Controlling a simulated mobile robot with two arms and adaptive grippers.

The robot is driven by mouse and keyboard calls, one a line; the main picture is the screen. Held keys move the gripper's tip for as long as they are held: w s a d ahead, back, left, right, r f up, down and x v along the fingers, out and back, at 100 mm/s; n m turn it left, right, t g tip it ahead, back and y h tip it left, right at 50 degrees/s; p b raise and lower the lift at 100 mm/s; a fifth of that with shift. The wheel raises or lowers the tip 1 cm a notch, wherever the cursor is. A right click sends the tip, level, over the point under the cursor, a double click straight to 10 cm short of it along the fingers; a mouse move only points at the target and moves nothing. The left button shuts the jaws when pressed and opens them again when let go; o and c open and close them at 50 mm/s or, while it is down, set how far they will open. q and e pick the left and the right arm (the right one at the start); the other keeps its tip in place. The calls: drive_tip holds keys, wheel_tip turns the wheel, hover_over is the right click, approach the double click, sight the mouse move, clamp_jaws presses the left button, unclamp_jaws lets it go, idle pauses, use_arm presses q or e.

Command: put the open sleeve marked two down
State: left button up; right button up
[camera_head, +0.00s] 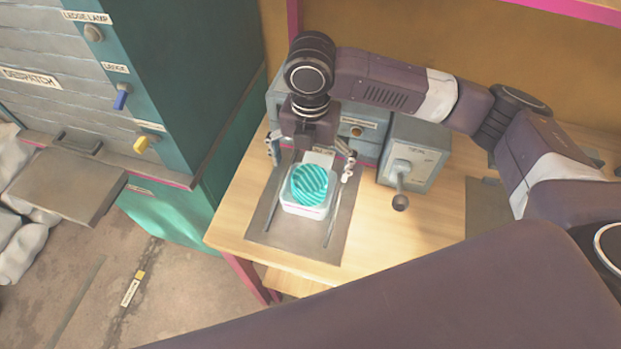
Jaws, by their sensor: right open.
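A small white open-topped holder (303,209) stands upright on the dark grey mat on the table. A teal striped round piece (309,186) sits in its top. The holder may be the open sleeve; no number two is readable on it. My right gripper (311,164) is open, pointing down, with its fingers apart just behind and above the holder, one to each side. It holds nothing that I can see. A pale label or plate (319,158) shows between the fingers. My left gripper is not in view.
A grey box with a ball-ended lever (400,202) stands right of the mat (265,222). A grey cabinet (364,145) is behind my gripper. The despatch unit (60,75) with a ledge (70,190) is left, beyond a floor gap. The table's front right is partly hidden by my arm.

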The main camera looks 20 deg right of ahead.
wheel_tip(320, 180, up, 6)
drive_tip(key=shift+f, duration=0.1)
idle(0.6)
